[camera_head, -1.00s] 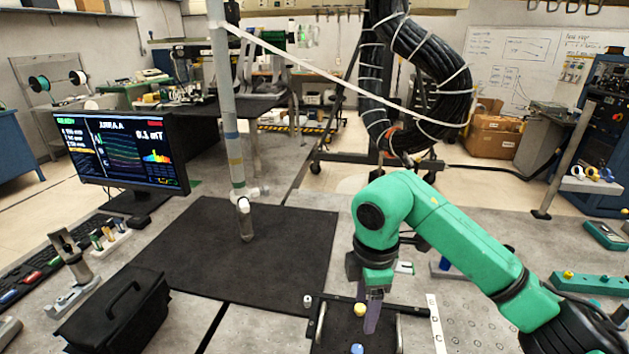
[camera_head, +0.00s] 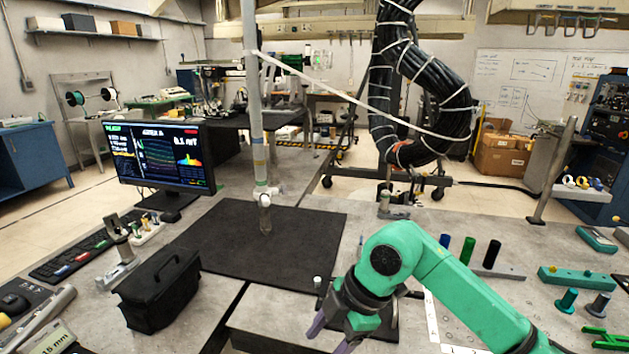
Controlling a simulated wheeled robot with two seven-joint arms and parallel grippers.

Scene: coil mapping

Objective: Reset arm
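My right arm is green and comes in from the lower right. Its gripper (camera_head: 328,334) is low at the bottom centre, in front of the black mat. Its purple fingers point down and left and look spread apart, with nothing seen between them. The fingertips are near the bottom edge of the picture. My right arm hides part of the dark tray behind it. My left gripper is not in the picture.
A black mat (camera_head: 215,238) lies on the grey table with a grey pole (camera_head: 257,120) above it. A monitor (camera_head: 158,155), a black case (camera_head: 158,290) and a keyboard (camera_head: 75,255) stand left. Blue, green and black cylinders (camera_head: 468,250) stand right.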

